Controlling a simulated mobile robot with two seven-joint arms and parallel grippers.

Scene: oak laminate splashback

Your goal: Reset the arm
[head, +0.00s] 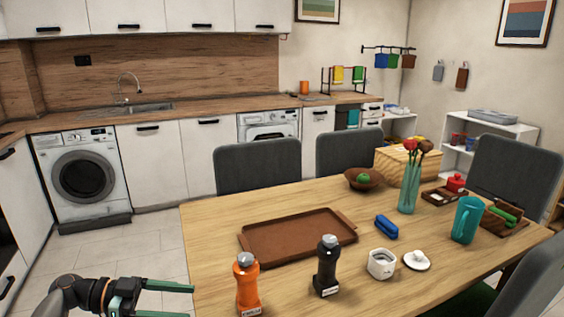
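My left gripper (172,301) is at the bottom left of the head view. Its two green fingers point right and stand apart, with nothing visible between them. It is beside the near left edge of the wooden table (205,243), left of an orange bottle (247,283). The lower finger is partly cut off by the frame. My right gripper is not in view.
A brown tray (297,238), a black bottle (326,268), a white mug (381,264), a blue object (386,227), a teal pitcher (466,220) and a flower vase (409,188) stand on the table. Grey chairs (257,166) surround it. Open floor (130,243) lies left.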

